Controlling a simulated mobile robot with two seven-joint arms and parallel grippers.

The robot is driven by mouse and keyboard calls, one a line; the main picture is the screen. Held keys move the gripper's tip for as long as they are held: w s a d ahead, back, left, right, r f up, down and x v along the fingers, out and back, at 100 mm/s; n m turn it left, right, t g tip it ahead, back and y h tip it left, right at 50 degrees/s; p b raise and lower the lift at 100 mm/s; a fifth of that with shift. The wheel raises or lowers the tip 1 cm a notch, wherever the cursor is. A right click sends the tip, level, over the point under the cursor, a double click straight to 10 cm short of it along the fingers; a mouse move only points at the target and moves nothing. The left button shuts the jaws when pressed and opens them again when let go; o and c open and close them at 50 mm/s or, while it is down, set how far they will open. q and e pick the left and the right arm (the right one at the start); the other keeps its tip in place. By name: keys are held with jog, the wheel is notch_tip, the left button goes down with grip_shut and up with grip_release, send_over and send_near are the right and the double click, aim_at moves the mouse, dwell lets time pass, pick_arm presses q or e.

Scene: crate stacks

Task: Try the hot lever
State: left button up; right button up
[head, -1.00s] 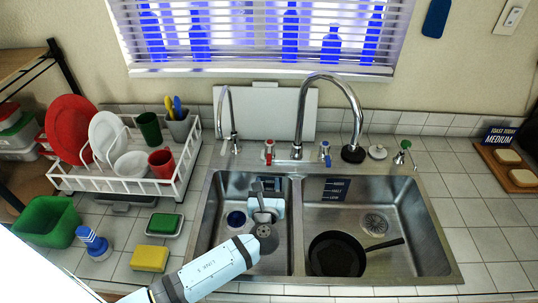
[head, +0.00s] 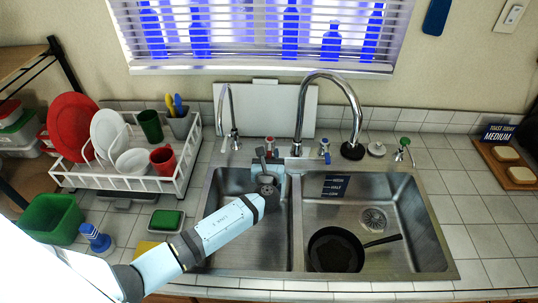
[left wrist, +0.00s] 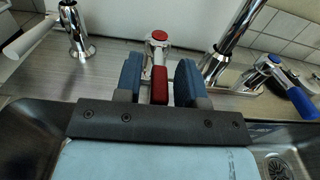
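The hot lever is the red-marked tap handle (head: 269,143) behind the sink's left basin. In the left wrist view its red lever (left wrist: 159,86) points toward me, below a chrome stem with a red cap. My left gripper (head: 266,158) reaches over the left basin to the lever. In the left wrist view the gripper's two blue fingers (left wrist: 159,72) are apart, one on each side of the red lever, with a gap showing on both sides. The cold lever, blue (head: 324,149), stands to the right; it also shows in the left wrist view (left wrist: 302,103). My right gripper is not in view.
A tall chrome faucet (head: 303,110) rises just right of the hot lever, and a thinner spout (head: 232,120) stands to its left. A black pan (head: 335,252) lies in the right basin. A dish rack (head: 120,178) stands at left.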

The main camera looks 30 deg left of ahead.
pick_arm(q)
grip_shut()
jog(key=shift+a, duration=0.15)
jog(key=a+m+h+b, duration=0.1)
jog(key=h, duration=0.1)
jog(key=a+m+t+h+b, duration=0.1)
jog(key=m+h, duration=0.1)
jog(key=h, duration=0.1)
jog(key=a+m+h+b, duration=0.1)
jog(key=m+h, duration=0.1)
jog(key=h, duration=0.1)
jog(key=shift+s+a+f+t, duration=0.15)
jog(key=shift+s+t, duration=0.25)
jog(key=shift+a+m+h, duration=0.15)
jog(key=shift+m+h, duration=0.25)
jog(key=shift+b, duration=0.3)
